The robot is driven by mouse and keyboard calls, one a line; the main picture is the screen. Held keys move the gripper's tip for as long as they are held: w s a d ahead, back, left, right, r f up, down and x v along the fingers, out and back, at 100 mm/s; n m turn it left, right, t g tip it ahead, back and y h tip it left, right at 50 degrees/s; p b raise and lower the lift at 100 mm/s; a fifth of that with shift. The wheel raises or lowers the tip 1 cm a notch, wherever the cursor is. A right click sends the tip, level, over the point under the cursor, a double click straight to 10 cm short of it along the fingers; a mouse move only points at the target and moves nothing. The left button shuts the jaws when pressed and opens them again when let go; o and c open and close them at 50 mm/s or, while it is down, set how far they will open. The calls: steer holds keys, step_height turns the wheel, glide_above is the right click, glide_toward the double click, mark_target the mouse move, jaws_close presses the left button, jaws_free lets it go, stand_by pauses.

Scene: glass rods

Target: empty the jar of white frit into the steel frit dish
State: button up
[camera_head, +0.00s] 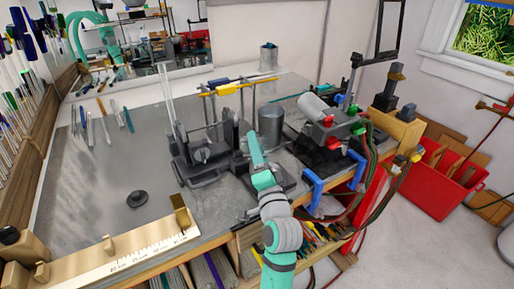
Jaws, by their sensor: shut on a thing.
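My teal and grey arm (283,236) reaches up from the bottom edge over the bench, its far teal part (255,150) just left of a grey metal cylinder (270,126). I cannot make out my gripper's fingers or anything held in them. I cannot pick out the jar of white frit. I cannot tell the steel frit dish for certain; the metal cylinder stands upright behind my arm, and its inside is not clear.
A dark torch apparatus (205,152) stands left of my arm. Blue clamps (318,190) and hoses lie to the right. A small dark round object (137,198) sits on the mostly clear left bench top. A wooden ruler bar (120,262) runs along the front. A red crate (440,192) stands at right.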

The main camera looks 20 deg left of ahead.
mark_target(258, 138)
steer(key=shift+d+r+n+g, duration=0.1)
steer(key=shift+r+n+g, duration=0.5)
steer(key=shift+n, duration=0.6)
steer(key=n, duration=0.1)
steer(key=n+g+h, duration=0.1)
steer(key=n, duration=0.1)
steer(key=shift+r+g, duration=0.3)
steer(key=shift+r, duration=0.1)
steer(key=shift+r, duration=0.1)
steer(key=shift+r+n+g+h, duration=0.35)
steer(key=shift+r+n, duration=0.2)
steer(key=shift+n, duration=0.35)
steer(key=shift+r+n+g+h, duration=0.45)
steer(key=shift+r+n+h, duration=0.25)
steer(key=shift+n, duration=0.5)
steer(key=r+n+h, duration=0.1)
steer(key=n+h, duration=0.1)
steer(key=shift+r+n+g, duration=0.15)
steer(key=shift+n+g, duration=0.15)
steer(key=shift+g, duration=0.1)
